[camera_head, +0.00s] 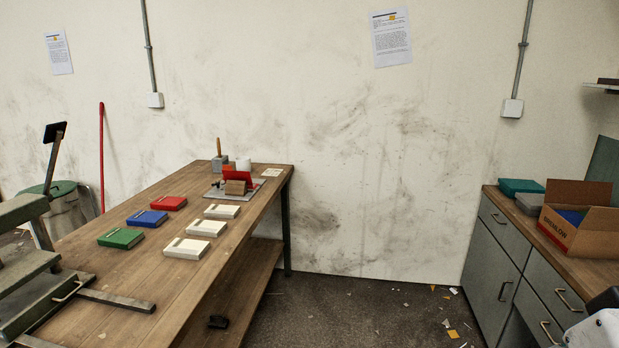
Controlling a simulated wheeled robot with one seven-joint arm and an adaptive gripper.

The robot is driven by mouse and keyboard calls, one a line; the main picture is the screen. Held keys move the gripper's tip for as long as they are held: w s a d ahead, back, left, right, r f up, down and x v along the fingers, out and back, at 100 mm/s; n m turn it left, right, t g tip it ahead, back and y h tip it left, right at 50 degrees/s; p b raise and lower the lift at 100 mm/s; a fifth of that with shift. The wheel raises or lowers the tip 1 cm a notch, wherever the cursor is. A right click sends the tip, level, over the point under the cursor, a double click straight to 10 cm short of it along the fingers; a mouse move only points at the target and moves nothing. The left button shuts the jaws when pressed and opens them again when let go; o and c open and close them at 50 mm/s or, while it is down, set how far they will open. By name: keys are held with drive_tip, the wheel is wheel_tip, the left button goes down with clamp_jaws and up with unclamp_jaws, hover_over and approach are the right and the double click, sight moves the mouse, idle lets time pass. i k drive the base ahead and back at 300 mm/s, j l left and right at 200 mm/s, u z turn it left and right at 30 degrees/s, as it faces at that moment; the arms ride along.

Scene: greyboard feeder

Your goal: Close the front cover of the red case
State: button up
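A red case (241,174) stands at the far end of the wooden table, on a grey plate (215,192). A red panel of it is raised and tilted, and a brown block (235,188) in front hides part of it. It is too small to tell exactly how its covers lie. A second red, flat, book-like piece (168,203) lies on the table, nearer, in a row with a blue one (147,218) and a green one (121,238). My gripper is not in view; only a white and black part of my arm shows at the lower right.
Several white blocks (208,228) lie along the table's (172,290) right side. A grey holder (219,163) with a wooden handle and a white cylinder stand behind the red case. Grey metal equipment (30,270) occupies the left. A cabinet with a cardboard box (575,238) stands right; floor between is open.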

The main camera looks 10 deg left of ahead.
sight(227, 175)
drive_tip(key=i+j, duration=0.25)
drive_tip(key=i, duration=0.25)
drive_tip(key=i+j, duration=0.25)
drive_tip(key=i, duration=0.25)
drive_tip(key=i+j+u, duration=0.1)
drive_tip(key=i+j, duration=0.15)
drive_tip(key=i, duration=0.25)
drive_tip(key=i+j, duration=0.2)
drive_tip(key=i, duration=0.3)
drive_tip(key=i+j, duration=0.2)
drive_tip(key=i, duration=0.3)
drive_tip(key=u, duration=0.05)
